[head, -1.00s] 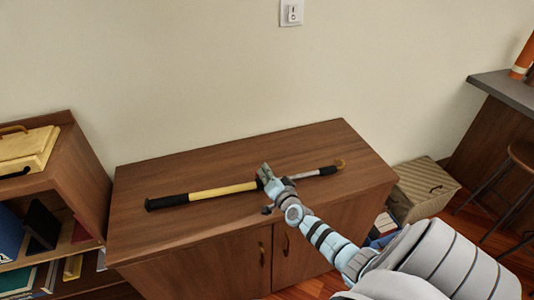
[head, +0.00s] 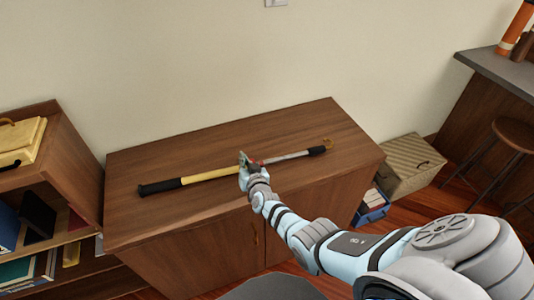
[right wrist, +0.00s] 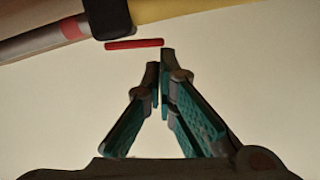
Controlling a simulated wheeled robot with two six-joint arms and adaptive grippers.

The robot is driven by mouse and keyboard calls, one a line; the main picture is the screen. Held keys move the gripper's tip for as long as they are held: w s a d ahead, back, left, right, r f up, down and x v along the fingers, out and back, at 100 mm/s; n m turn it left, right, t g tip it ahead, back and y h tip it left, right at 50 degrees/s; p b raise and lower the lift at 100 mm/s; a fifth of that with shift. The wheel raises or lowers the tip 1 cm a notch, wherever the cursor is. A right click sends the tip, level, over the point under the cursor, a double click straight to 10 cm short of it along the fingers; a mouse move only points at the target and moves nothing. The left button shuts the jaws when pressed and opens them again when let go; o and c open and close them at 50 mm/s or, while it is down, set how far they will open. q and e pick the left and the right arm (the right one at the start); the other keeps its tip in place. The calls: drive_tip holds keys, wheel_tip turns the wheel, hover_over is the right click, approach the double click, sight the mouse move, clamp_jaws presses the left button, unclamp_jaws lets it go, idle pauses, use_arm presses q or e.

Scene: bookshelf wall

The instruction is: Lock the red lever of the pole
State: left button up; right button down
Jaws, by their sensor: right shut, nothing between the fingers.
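The pole lies on top of the brown cabinet, with a black grip at its left end, a yellow section (head: 208,175) and a grey section (head: 288,157). In the right wrist view, the black clamp (right wrist: 112,18) joins the yellow and grey parts. The red lever (right wrist: 134,43) is a short bar just beside the clamp. My right gripper (head: 243,157) is at the middle of the pole. Its fingertips (right wrist: 159,57) are together and empty, just short of the lever with a small gap. In the head view the gripper partly hides the clamp. My left gripper is out of view.
The cabinet top (head: 180,145) is otherwise clear, with the wall behind it. A bookshelf with a yellow box (head: 22,140) stands at the left. A striped box (head: 408,165), a blue crate (head: 372,206) and a stool (head: 513,135) are at the right.

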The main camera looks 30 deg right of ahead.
drive_tip(key=shift+r, duration=0.15)
drive_tip(key=s+a+r+p, duration=0.2)
drive_tip(key=s+r+p, duration=0.3)
drive_tip(key=s, duration=0.4)
drive_tip(key=shift+s+r, duration=0.3)
drive_tip(key=shift+r, duration=0.25)
drive_tip(key=shift+d, duration=0.1)
